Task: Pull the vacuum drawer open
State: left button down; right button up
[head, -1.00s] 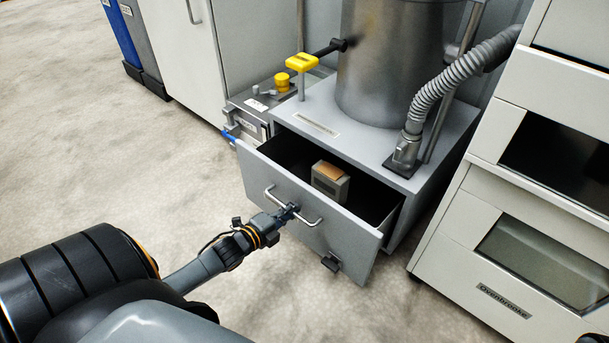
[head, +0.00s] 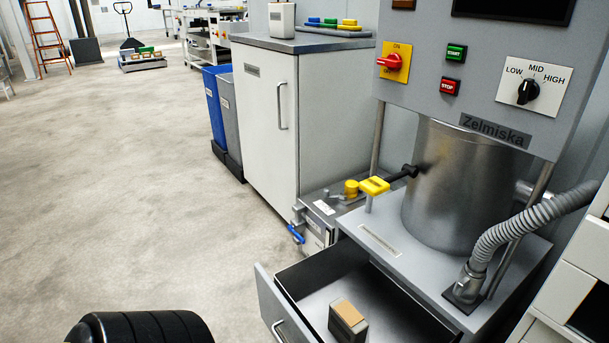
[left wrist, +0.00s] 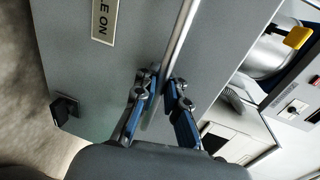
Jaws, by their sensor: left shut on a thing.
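The vacuum drawer (head: 268,302) is pulled out at the base of the grey machine, and its inside shows in the head view. A small grey box with a tan top (head: 347,322) sits in it. The drawer's bar handle (head: 279,331) is partly cut off at the bottom edge. In the left wrist view, my left gripper (left wrist: 160,88) is shut on the handle bar (left wrist: 178,45), with the drawer's grey front (left wrist: 90,75) behind it. My left gripper is out of the head view. My right gripper is in neither view.
A steel canister (head: 455,190) and grey hose (head: 520,225) stand above the drawer. A yellow handle (head: 374,186) and blue lever (head: 295,234) are on the machine's left side. A white cabinet (head: 262,120) stands behind. The floor at left is clear.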

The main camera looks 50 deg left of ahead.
pick_arm(q)
jog(key=shift+s, duration=0.6)
jog(key=shift+a, duration=0.1)
jog(key=c, duration=1.7)
grip_release()
jog(key=v, duration=1.2)
